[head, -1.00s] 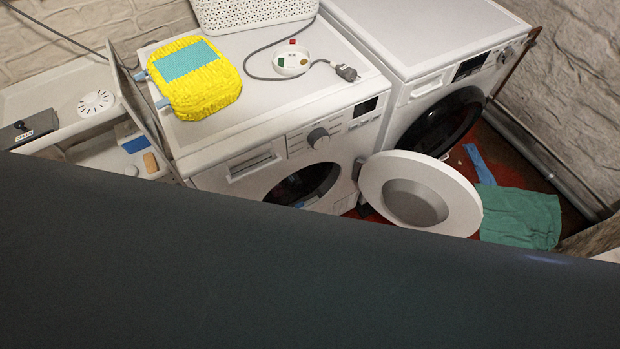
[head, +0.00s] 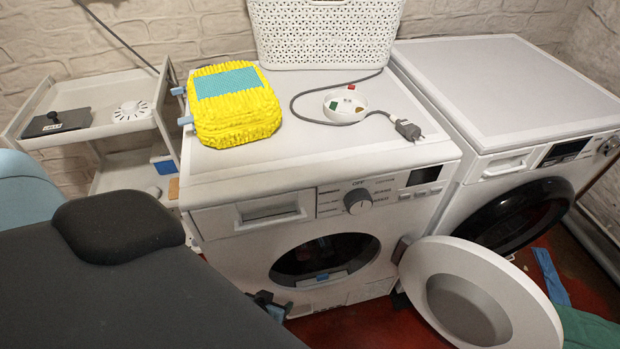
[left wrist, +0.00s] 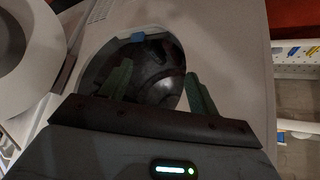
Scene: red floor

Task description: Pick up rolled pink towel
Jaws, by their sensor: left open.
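I see no rolled pink towel in either view. My left gripper (head: 272,303) is mostly hidden behind my dark arm in the head view, low in front of the near washing machine (head: 230,258). In the left wrist view, the two greenish fingers of my left gripper (left wrist: 158,86) stand apart with nothing between them. They face the machine's round drum opening (left wrist: 150,62). The drum inside is dark, and a small blue thing (left wrist: 138,37) shows at its rim. My right gripper is not in view.
The washer's round door (head: 430,262) hangs open to the right. A second washer (head: 500,95) stands beside it. On top are a yellow bundle (head: 235,120), a white dish (head: 345,108), a plug (head: 407,129) and a white basket (head: 325,35). Green cloth (head: 590,328) lies at lower right.

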